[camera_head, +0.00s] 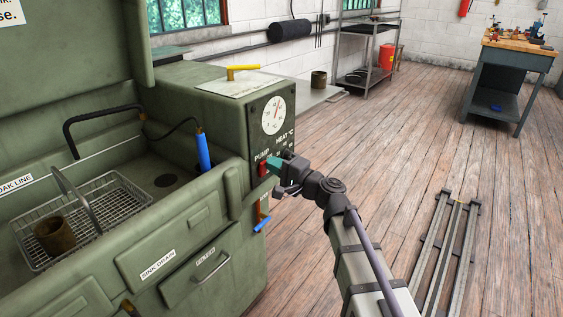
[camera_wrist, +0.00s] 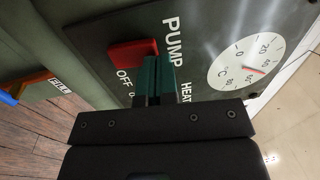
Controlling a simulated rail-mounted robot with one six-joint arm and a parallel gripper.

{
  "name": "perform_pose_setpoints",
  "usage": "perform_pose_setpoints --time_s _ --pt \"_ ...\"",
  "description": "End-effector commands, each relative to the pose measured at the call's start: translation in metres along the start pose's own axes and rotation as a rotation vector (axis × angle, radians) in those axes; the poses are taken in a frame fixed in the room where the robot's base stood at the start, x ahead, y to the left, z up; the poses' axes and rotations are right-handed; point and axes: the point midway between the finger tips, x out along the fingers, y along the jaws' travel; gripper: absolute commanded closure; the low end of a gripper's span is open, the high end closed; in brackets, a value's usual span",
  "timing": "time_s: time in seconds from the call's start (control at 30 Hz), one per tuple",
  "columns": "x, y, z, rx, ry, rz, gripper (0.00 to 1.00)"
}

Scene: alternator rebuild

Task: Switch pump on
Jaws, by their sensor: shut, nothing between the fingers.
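The red pump switch (camera_wrist: 133,54) sits on the dark control panel (camera_head: 273,139) under the word PUMP, with OFF lettered beside it. It also shows in the head view (camera_head: 262,169), on the front of the green washer. My gripper (camera_wrist: 152,76) is shut and empty, its teal fingertips right beside the switch. In the head view my gripper (camera_head: 273,164) is close against the panel; I cannot tell whether it touches the switch. The heat lettering is partly hidden behind my fingers.
A round temperature dial (camera_head: 273,115) is above the switch. A blue-handled valve (camera_head: 262,222) is below it. A wire basket (camera_head: 85,215) with a brown cylinder (camera_head: 54,236) sits in the sink. Floor rails (camera_head: 447,245) lie at right; the wooden floor around them is clear.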

Motion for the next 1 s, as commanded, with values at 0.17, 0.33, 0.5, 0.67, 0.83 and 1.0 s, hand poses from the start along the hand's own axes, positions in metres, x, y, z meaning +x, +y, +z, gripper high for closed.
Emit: perform_pose_setpoints --time_s 0.17,0.33,0.5,0.67,0.83,1.0 --pt "0.005 -0.004 0.002 0.001 -0.004 0.007 1.0" --pt "0.008 -0.007 0.002 0.001 -0.005 0.006 1.0" --pt "0.007 -0.006 0.002 0.001 -0.004 0.006 1.0" --pt "-0.001 -0.01 0.003 0.001 -0.003 0.006 1.0" --pt "-0.029 -0.023 0.006 0.002 -0.006 0.006 1.0" --pt "-0.07 -0.038 0.006 0.001 -0.005 0.006 1.0"
